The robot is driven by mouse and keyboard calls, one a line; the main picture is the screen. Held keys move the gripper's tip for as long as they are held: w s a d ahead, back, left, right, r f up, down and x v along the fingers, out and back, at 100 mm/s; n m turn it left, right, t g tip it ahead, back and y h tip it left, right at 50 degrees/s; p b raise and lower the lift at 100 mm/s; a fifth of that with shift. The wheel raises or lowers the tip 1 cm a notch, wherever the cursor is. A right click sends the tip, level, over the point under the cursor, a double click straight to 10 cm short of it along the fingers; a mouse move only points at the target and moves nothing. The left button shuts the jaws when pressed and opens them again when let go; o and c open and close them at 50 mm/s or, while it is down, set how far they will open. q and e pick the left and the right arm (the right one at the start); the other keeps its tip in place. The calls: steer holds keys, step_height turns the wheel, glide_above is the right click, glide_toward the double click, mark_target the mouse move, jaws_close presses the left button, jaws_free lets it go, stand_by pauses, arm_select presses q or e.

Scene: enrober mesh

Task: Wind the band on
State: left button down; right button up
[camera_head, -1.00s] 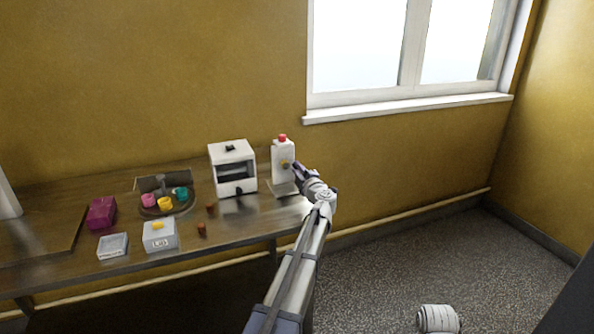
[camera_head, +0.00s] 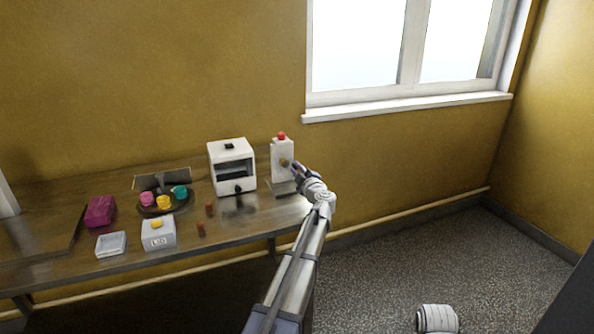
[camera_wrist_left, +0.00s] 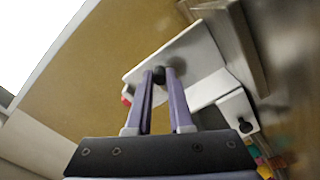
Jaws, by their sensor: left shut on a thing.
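A white upright unit with a red button on top (camera_head: 281,158) stands at the right end of the table. A small brownish knob (camera_head: 284,162) is on its front. My left gripper (camera_head: 294,166) is at this knob, coming from the right. In the left wrist view the purple fingers (camera_wrist_left: 162,82) are shut on a dark round knob (camera_wrist_left: 158,74) in front of the unit's white plate (camera_wrist_left: 188,52). I cannot make out a band or mesh here. My right gripper is not in view.
Left of the unit stands a white box machine (camera_head: 232,150) with a dark opening. Further left are a round tray (camera_head: 166,209) with coloured pieces, a magenta block (camera_head: 100,212), a labelled box (camera_head: 158,238) and a pale dish (camera_head: 111,251). Two small brown pieces stand on the table (camera_head: 255,220).

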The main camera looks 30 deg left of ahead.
arm_select(q)
steer(key=c, duration=0.8)
jaws_free()
steer(key=shift+v, duration=3.9)
